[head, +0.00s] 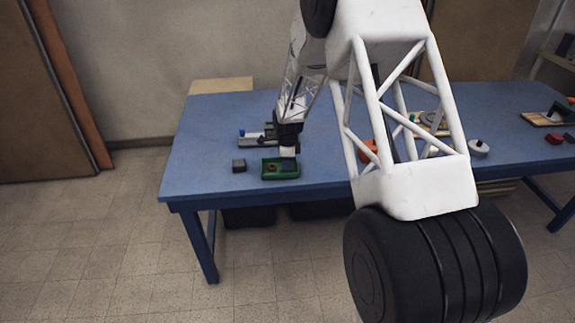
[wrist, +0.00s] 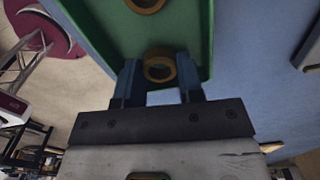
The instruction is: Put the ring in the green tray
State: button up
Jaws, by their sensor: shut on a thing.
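The green tray (head: 294,175) stands near the front edge of the blue table, and a brownish ring (head: 271,168) lies in its left part. My gripper (head: 288,157) is over the right part of the tray; its fingertips are too small to make out there. In the wrist view, my gripper (wrist: 160,82) is shut on a tan-brown ring (wrist: 160,53), seen against the green tray (wrist: 205,40). Another similar ring (wrist: 146,9) shows farther inside the tray, cut by the top edge. I cannot tell whether the held ring touches the tray floor.
A dark grey block (head: 239,166) stands left of the tray. A grey and black fixture (head: 253,139) with a blue part lies behind it. A grey knobbed piece (head: 479,149) and red blocks (head: 554,138) are farther right. The table (head: 205,125) is bare at left.

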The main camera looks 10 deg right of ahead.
jog(key=shift+f, duration=0.7)
jog(key=shift+f, duration=0.15)
jog(key=o, duration=0.9)
jog(key=shift+r, duration=6.15)
